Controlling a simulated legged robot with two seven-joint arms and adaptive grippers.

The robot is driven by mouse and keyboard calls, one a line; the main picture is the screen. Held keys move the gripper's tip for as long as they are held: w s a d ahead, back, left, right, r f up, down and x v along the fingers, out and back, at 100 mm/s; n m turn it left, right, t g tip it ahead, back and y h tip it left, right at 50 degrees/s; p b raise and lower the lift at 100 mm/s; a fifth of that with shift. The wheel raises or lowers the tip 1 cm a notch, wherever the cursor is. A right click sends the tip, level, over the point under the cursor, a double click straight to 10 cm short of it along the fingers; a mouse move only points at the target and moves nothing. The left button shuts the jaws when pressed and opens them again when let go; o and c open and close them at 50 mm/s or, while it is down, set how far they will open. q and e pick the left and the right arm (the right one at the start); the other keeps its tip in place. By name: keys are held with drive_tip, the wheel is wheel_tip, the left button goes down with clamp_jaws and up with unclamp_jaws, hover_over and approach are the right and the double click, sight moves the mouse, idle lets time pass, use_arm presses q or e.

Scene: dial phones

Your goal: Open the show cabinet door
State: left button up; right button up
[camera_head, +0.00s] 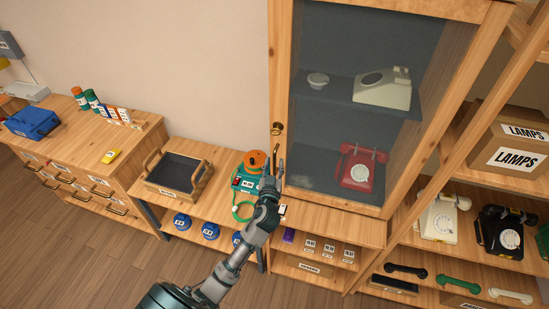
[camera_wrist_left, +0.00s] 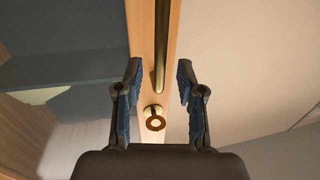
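The show cabinet (camera_head: 281,60) stands at the centre right, with a wood-framed glass door (camera_head: 330,45) that looks closed. A brass round knob or lock (camera_head: 277,128) sits on the door's left stile; it also shows in the left wrist view (camera_wrist_left: 153,117). A vertical bar handle (camera_wrist_left: 161,45) is on the same stile; in the head view my gripper partly hides it. My left gripper (camera_head: 274,168) is at the stile below the knob. In the left wrist view its fingers (camera_wrist_left: 159,68) are spread on either side of the bar, with gaps visible; contact cannot be seen. My right gripper is not in view.
Behind the glass are a cream phone (camera_head: 384,88) and a red phone (camera_head: 360,168). A green-and-orange object (camera_head: 247,172) stands close left of my gripper, beside a wooden tray (camera_head: 178,173). Open shelves with phones (camera_head: 438,220) stand right. The floor (camera_head: 100,260) at front left is clear.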

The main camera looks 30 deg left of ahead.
use_arm(q)
drive_tip(key=shift+x, duration=1.35)
clamp_jaws()
